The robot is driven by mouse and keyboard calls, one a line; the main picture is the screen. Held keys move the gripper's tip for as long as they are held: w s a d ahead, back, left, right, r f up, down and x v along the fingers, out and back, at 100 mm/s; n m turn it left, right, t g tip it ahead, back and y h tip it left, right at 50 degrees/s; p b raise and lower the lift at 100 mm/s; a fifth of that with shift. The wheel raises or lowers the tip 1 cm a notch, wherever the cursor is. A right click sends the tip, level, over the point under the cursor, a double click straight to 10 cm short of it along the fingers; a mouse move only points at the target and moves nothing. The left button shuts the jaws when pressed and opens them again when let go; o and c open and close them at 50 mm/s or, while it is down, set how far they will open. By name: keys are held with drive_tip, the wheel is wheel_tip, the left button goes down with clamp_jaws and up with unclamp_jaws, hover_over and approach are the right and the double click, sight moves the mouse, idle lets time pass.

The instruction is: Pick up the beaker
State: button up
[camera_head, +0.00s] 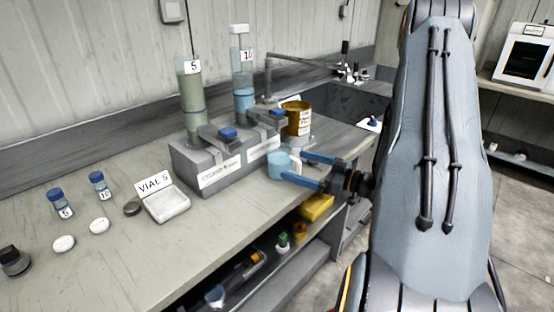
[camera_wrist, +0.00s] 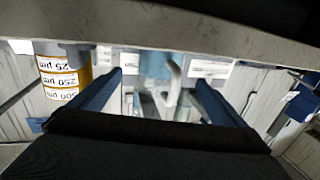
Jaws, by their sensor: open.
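The beaker is most likely the small pale blue cup (camera_head: 279,162) near the front edge of the bench, beside the grey block. In the wrist view, a pale blue vessel (camera_wrist: 154,64) with a white handle-like part (camera_wrist: 173,88) shows between my fingers. My gripper (camera_head: 296,166) has two blue fingers, spread apart and pointing left at the cup. Its fingers also show in the wrist view (camera_wrist: 160,77). The fingertips are at or close to the cup's right side. I cannot tell whether they touch it. One finger hides part of its lower right.
A grey block (camera_head: 186,174) holds two tall tubes, one green (camera_head: 191,105), one blue (camera_head: 243,98). An amber labelled container (camera_head: 297,120) stands behind the cup. Small vials, white caps and a tray (camera_head: 166,203) lie left.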

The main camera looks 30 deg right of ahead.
sight(281, 158)
drive_tip(key=shift+x, duration=0.95)
drive_tip(key=shift+p+x, duration=1.45)
drive_tip(key=shift+x, duration=1.15)
drive_tip(key=shift+d+f, duration=0.1)
drive_tip(key=c, duration=1.3)
drive_tip(key=shift+r, duration=0.2)
